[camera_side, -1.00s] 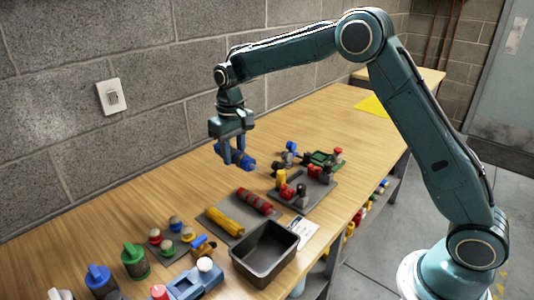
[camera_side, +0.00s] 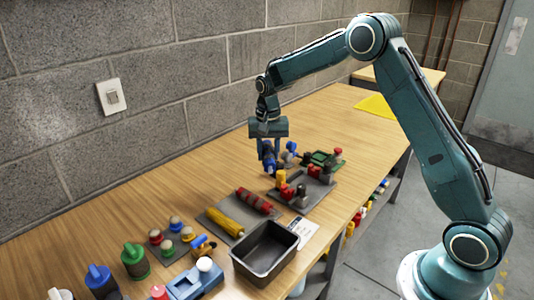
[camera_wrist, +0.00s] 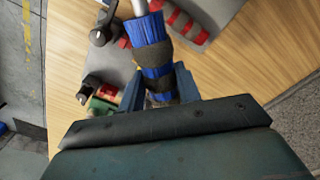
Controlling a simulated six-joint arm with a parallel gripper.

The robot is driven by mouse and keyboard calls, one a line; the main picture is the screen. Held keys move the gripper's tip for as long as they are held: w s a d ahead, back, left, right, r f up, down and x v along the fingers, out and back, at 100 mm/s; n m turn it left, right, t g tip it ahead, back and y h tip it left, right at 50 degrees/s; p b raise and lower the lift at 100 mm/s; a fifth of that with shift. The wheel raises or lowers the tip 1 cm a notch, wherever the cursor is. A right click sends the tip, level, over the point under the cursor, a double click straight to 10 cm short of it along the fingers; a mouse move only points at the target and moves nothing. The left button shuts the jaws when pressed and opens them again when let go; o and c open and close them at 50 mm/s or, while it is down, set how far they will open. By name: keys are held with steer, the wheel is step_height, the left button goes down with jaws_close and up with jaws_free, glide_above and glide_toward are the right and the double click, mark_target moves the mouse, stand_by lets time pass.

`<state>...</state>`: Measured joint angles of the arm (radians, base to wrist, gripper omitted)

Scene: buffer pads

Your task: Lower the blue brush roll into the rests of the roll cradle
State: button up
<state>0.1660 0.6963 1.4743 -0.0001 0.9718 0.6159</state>
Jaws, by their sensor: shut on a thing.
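My gripper (camera_side: 267,148) is shut on the blue brush roll (camera_side: 269,161) and holds it above the bench, just left of a grey plate (camera_side: 318,196) with dark, red and yellow posts, which looks like the roll cradle. In the wrist view the roll (camera_wrist: 150,42) has blue bristles with dark bands and a pale shaft, and sits between my fingers (camera_wrist: 158,85). Dark posts (camera_wrist: 101,36) show to its left there. The side view is too small to tell the roll's exact height over the rests.
A plate (camera_side: 212,222) with a yellow roll and a red roll lies in front. A dark bin (camera_side: 262,258) stands nearer the camera. A blue-and-black part (camera_side: 290,149) and a green tray (camera_side: 324,158) are behind the cradle. Bare wood lies towards the wall.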

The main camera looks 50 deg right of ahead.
steer(key=s+d+f+m, duration=0.2)
steer(key=d+m, duration=0.2)
steer(key=d, duration=0.2)
steer(key=s+d+f+m, duration=0.3)
steer(key=d+m, duration=0.2)
steer(key=shift+d, duration=0.35)
steer(key=shift+f, duration=0.1)
steer(key=shift+f, duration=2.6)
steer(key=shift+f, duration=1.05)
steer(key=o, duration=1.1)
